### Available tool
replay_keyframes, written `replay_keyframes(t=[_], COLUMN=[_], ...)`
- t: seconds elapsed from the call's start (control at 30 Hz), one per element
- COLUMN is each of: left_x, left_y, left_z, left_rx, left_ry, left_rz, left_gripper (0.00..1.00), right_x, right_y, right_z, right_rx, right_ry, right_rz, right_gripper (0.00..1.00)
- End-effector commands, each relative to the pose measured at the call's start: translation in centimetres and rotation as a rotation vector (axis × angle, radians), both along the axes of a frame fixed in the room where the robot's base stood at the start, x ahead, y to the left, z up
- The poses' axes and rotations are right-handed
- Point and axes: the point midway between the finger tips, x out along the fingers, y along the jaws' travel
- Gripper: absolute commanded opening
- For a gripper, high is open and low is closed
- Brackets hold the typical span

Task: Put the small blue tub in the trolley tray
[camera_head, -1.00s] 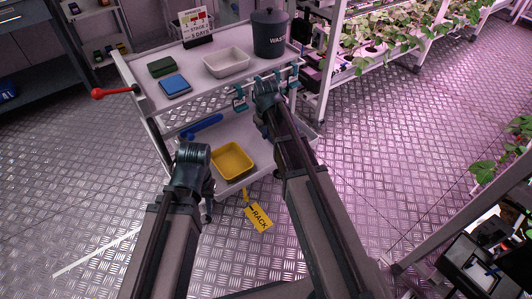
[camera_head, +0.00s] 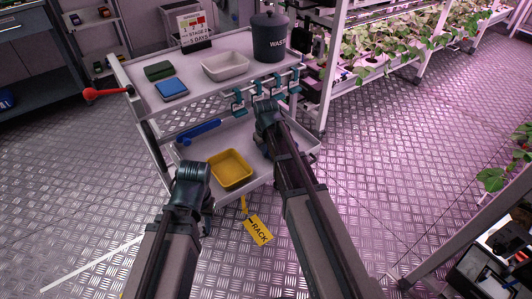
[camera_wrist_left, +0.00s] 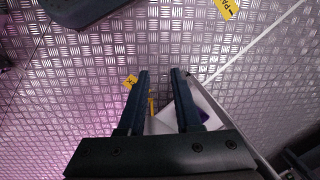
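A trolley (camera_head: 128,72) stands in front of me with an upper and a lower shelf. A pale, empty tray (camera_head: 225,68) sits on its top. A flat blue item (camera_head: 172,88) lies left of the tray; I cannot tell that it is a tub. A blue object (camera_head: 5,99), partly cut off, is on a dark shelf at the far left and may be the small blue tub. My left gripper (camera_head: 190,205) hangs in front of the trolley; its fingers are open and empty in the left wrist view (camera_wrist_left: 161,72). My right gripper (camera_head: 267,108) is by the trolley's front; its fingers are hidden.
A yellow tub (camera_head: 230,170) and a long blue object (camera_head: 199,132) lie on the lower shelf. A dark waste bin (camera_head: 269,38), a green block (camera_head: 159,71) and a sign stand on top. A red-knobbed lever (camera_head: 92,94) juts left. Open floor lies left and right.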

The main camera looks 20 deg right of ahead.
Motion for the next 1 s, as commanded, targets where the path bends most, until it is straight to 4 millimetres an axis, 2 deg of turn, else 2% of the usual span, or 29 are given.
replay_keyframes(t=[0.17, 0.2, 0.33, 0.73, 1.0], left_x=[0.0, 0.0, 0.0, 0.0, 0.0], left_y=[0.0, 0.0, 0.0, 0.0, 0.0], left_z=[-0.5, -0.3, -0.3, 0.1, 2.6], left_rx=[0.001, 0.001, 0.001, 0.000, -0.002], left_ry=[0.000, 0.000, 0.000, 0.000, 0.001], left_rz=[0.000, 0.000, 0.000, 0.000, 0.001], left_gripper=[0.33, 0.33, 0.33, 0.33, 0.33], right_x=[0.0, 0.0, 0.0, 0.0, -0.5], right_y=[0.0, 0.0, 0.0, 0.0, 0.1], right_z=[-0.5, -0.3, -0.3, 0.1, 2.6], right_rx=[0.000, 0.000, 0.000, 0.000, 0.000], right_ry=[0.000, 0.000, 0.000, 0.000, 0.000], right_rz=[0.000, 0.000, 0.000, 0.000, 0.000], right_gripper=[0.00, 0.10, 0.33, 0.33, 0.33])
